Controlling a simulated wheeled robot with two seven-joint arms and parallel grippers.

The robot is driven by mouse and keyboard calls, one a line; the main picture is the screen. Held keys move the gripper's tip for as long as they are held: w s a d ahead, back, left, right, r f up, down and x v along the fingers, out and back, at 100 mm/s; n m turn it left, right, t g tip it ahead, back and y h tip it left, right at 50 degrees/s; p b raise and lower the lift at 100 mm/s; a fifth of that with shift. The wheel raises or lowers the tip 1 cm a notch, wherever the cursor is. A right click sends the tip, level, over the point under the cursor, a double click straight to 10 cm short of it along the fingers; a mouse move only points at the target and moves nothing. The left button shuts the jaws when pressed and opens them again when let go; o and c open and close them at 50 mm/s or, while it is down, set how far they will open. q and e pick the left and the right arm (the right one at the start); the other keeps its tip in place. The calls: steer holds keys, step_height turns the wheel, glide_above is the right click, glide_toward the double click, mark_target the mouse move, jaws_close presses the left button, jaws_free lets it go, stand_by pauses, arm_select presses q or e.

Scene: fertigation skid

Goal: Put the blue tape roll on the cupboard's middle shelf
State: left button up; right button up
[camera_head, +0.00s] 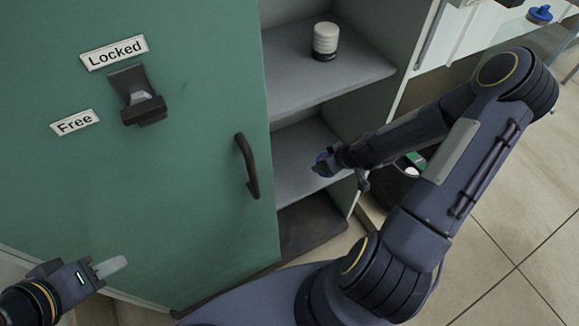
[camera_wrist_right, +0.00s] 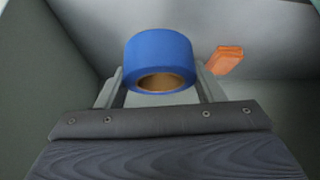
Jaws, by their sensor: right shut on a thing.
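The blue tape roll (camera_wrist_right: 160,52) is held between the two fingers of my right gripper (camera_wrist_right: 160,80) in the wrist view. In the head view a sliver of the roll (camera_head: 321,166) shows at the end of my right arm, in front of the open part of the cupboard (camera_head: 355,100). The arm hides most of the gripper there. The roll is at about the height of the grey shelf (camera_head: 292,165) below the upper one; contact with it cannot be told. My left gripper (camera_head: 112,266) is low at the left, by the green door, seen edge-on and apparently empty.
A green door (camera_head: 190,190) with a dark handle (camera_head: 246,165) covers the cupboard's left side. A white and black jar (camera_head: 325,41) stands on the upper shelf (camera_head: 290,75). An orange piece (camera_wrist_right: 226,60) shows behind the roll. Tiled floor (camera_head: 520,235) lies at right.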

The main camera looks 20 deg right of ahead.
steer(key=s+d+r+n+y+b, duration=0.1)
steer(key=s+d+r+n+b, duration=0.15)
steer(key=d+b, duration=0.5)
steer(key=shift+g+y, duration=0.3)
steer(key=w+a+f, duration=0.2)
steer(key=w+f, duration=0.1)
steer(key=w, duration=0.1)
steer(key=w+a+f, duration=0.2)
steer(key=w+f, duration=0.1)
steer(key=w+a+f, duration=0.2)
steer(key=w+a, duration=0.1)
steer(key=w, duration=0.1)
steer(key=shift+w+f, duration=0.3)
steer(key=shift+f, duration=0.1)
steer(key=shift+w+f, duration=0.15)
steer(key=shift+f, duration=0.1)
steer(key=f, duration=0.1)
steer(key=f+b, duration=0.1)
steer(key=f, duration=0.1)
steer(key=shift+w+a+f, duration=0.15)
steer(key=shift+w+f, duration=0.05)
steer(key=shift+f, duration=0.1)
